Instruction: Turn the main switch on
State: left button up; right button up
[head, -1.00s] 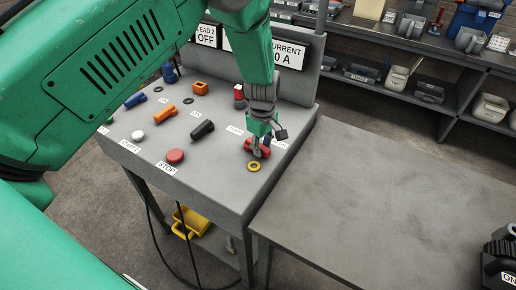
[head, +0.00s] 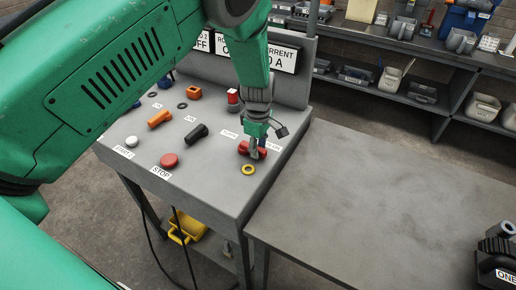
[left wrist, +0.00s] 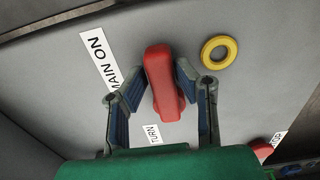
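The main switch is a red turn handle (head: 244,149) near the front right corner of the grey control panel (head: 215,180). In the left wrist view the handle (left wrist: 159,75) points up the picture with a slight tilt. A MAIN ON label (left wrist: 99,62) is to its left and a TURN label (left wrist: 152,134) is below it. My left gripper (head: 255,150) is at the handle from above. In the left wrist view the gripper's fingertips (left wrist: 160,70) are on both sides of the handle, close against it. My right gripper is not in view.
A yellow ring (head: 248,169) lies beside the switch. A red STOP button (head: 170,160), black knob (head: 196,134), orange knob (head: 159,119) and white button (head: 132,141) are on the panel. A bare grey table (head: 370,200) stands right of it, with a black device (head: 496,262) at its edge.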

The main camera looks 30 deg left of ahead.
aim_at(259, 147)
pick_arm(q)
jog(key=shift+o, duration=0.7)
jog(key=shift+w, duration=0.1)
jog(key=shift+d, duration=0.1)
notch_tip(259, 147, up, 12)
jog(key=shift+f, duration=0.15)
